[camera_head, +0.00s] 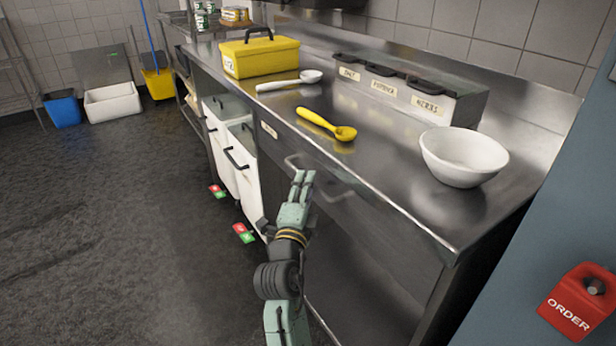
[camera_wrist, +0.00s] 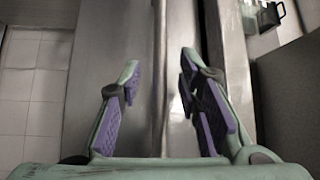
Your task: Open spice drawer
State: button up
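The steel drawer front (camera_head: 357,206) is under the counter edge and looks flush with the counter. A curved metal handle (camera_head: 335,194) shows on it, partly hidden by my gripper. A small label, too small to read, sits on the front further left. My gripper (camera_head: 302,174) is in front of the drawer, beside the handle. In the wrist view my gripper (camera_wrist: 160,80) is open, its purple-padded fingers apart, with bare steel between them. I cannot tell whether it touches the handle.
On the steel counter (camera_head: 390,185) are a white bowl (camera_head: 463,158), a yellow spoon (camera_head: 328,125), a white spoon (camera_head: 290,81), a yellow box (camera_head: 259,56) and a labelled spice container (camera_head: 408,90). White bins (camera_head: 243,165) stand below, left of my gripper. The floor (camera_head: 120,220) at left is clear.

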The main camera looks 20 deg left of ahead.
jog(key=shift+w+a+r, duration=0.15)
jog(key=shift+w, duration=0.9)
grip_shut()
